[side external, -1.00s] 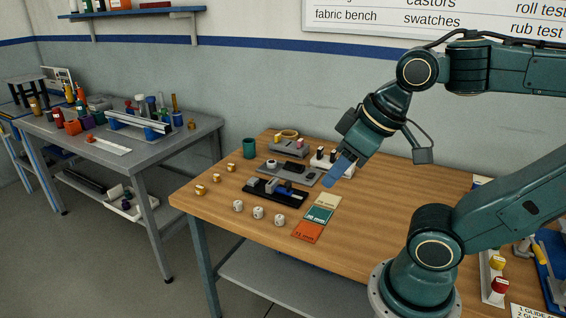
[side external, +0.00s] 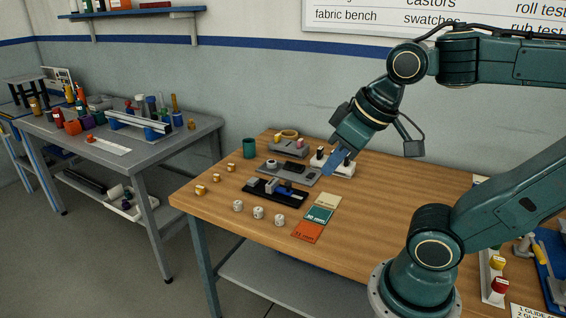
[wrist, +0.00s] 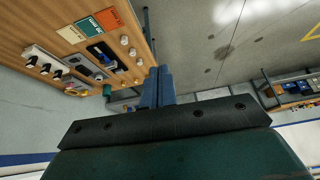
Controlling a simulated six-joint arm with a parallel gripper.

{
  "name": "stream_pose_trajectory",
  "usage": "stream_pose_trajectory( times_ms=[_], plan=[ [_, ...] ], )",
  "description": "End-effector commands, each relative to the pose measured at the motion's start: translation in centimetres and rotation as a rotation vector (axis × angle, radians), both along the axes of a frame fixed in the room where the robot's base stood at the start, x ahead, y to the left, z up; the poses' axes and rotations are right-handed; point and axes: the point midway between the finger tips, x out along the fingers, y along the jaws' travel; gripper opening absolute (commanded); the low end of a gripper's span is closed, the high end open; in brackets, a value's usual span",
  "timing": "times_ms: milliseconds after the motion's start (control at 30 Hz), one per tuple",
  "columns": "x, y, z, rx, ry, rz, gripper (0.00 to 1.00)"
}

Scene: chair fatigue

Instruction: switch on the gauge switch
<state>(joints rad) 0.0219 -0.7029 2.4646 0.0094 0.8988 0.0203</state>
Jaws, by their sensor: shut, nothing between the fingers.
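My gripper (side external: 330,170) is shut and empty, its blue fingers pointing down-left above the wooden bench. In the wrist view its blue fingers (wrist: 158,85) lie together. Beneath and left of the fingers is a grey plate (side external: 300,180) with dark parts on it. A white block with dark-topped posts (side external: 345,170) stands just behind the fingers, partly covered by them; it also shows in the wrist view (wrist: 38,53). A black fixture (side external: 292,200) with grey and blue parts lies nearer the camera. I cannot tell which part is the gauge switch, or whether the fingers touch anything.
White knobs (side external: 258,213) and brass pieces (side external: 200,190) stand at the bench's left. Cream, green (side external: 319,214) and orange (side external: 308,232) cards lie in front. A green cup (side external: 249,148) and a grey block (side external: 287,150) stand behind. The bench's middle right is clear.

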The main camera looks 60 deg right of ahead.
Motion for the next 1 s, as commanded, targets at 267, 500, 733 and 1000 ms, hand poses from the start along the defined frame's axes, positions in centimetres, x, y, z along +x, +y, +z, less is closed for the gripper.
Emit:
stream_pose_trajectory(
  times_ms=[267,500,733,1000],
  plan=[
    [3.4,-2.0,1.2,0.022,0.029,-0.139,0.00],
    [7.0,-4.5,2.0,0.045,0.055,-0.286,0.00],
    [10.3,-7.4,2.1,0.067,0.078,-0.427,0.00],
    [14.0,-11.4,1.5,0.090,0.101,-0.592,0.00]
  ],
)
